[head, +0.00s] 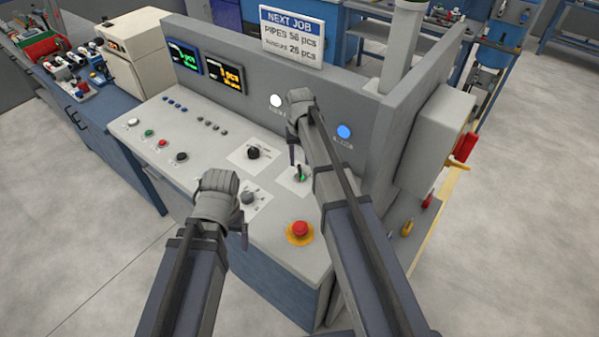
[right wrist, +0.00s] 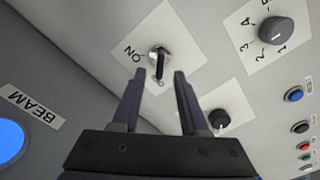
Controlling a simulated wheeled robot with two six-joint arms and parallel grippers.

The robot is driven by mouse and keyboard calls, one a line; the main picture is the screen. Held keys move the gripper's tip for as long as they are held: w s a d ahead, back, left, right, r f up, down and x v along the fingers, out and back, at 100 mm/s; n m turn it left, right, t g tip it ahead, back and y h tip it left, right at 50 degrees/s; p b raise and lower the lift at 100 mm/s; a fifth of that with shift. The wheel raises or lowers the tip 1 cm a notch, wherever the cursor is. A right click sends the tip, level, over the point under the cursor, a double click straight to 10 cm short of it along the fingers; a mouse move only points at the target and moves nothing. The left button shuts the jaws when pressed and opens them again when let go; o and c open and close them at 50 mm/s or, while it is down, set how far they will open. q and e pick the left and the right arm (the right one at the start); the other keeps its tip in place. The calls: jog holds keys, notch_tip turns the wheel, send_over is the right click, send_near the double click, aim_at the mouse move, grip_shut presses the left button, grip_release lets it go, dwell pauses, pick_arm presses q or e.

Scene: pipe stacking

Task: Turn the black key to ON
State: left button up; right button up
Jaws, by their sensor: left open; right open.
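The black key (right wrist: 159,68) sits in a round metal switch on a white plate in the right wrist view. Its handle lines up with the 0 mark; the ON mark (right wrist: 133,53) is off to one side. In the head view the key switch (head: 301,174) is on the sloped console, partly behind my right gripper. My right gripper (right wrist: 159,75) is open, its fingertips on either side of the key's lower end in the picture; I see no contact. My left gripper (head: 244,230) is open and empty over the console's front, near a grey dial (head: 248,198).
A red emergency button (head: 300,229) on a yellow base is at the front right. A blue BEAM light (head: 344,131) is on the upright panel behind. Several small buttons line the console's left.

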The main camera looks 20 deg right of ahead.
aim_at(300, 167)
notch_tip(300, 167, down, 5)
jog(key=b, duration=0.3)
jog(key=shift+r+b, duration=0.15)
jog(key=shift+b, duration=0.2)
grip_shut()
